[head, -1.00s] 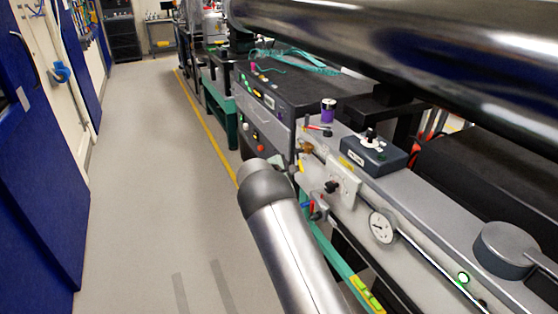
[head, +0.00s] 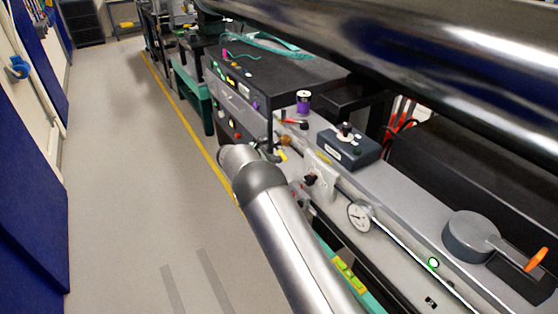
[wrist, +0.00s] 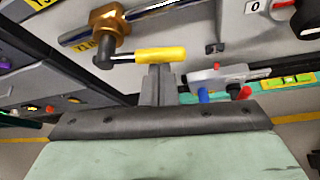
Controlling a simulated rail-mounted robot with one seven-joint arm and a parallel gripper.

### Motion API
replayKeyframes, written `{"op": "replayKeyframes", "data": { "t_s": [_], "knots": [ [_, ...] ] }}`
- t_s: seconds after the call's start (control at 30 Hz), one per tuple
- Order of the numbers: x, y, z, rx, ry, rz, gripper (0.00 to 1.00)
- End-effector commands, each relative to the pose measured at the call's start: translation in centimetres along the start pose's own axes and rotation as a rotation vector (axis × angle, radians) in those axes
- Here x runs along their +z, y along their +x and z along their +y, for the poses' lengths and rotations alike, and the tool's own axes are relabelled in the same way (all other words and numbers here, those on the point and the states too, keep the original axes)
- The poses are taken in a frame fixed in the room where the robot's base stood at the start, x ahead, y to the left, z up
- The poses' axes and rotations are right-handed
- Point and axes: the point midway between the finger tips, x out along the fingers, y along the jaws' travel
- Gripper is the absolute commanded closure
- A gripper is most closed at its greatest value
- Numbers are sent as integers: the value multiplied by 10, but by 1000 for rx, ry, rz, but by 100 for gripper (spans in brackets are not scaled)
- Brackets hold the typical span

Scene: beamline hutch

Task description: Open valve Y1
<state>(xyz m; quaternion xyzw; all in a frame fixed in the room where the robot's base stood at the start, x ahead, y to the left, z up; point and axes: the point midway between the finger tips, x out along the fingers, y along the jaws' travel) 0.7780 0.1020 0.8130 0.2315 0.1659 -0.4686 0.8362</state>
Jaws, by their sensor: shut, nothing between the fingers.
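A brass valve (wrist: 108,30) with a yellow lever handle (wrist: 160,54) sits on a metal pipe in the wrist view. The lever lies crosswise in that picture, reaching right from a dark hub. A yellow label (wrist: 85,44) beside it is partly hidden and seems to begin with Y1. My gripper (wrist: 158,70) is shut and empty, its fingertips at the lever's near side; I cannot tell whether they touch. In the head view the brass valve (head: 285,141) and its yellow lever (head: 282,155) show beyond my arm, on the panel's left part; my gripper is mostly hidden there.
A small fitting with blue and red knobs (wrist: 222,76) is close right of my fingers. A switch plate marked 0 (wrist: 256,8) is at upper right. The head view shows a gauge (head: 360,215), a control box (head: 348,147) and a large overhead pipe (head: 400,60). The floor at left is clear.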

Motion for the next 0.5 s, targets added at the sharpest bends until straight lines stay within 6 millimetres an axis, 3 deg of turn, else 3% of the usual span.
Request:
{"op": "replayKeyframes", "data": {
  "t_s": [0.5],
  "knots": [
    [-1, 1, 10, 0, 1, 0, 100]
  ]
}}
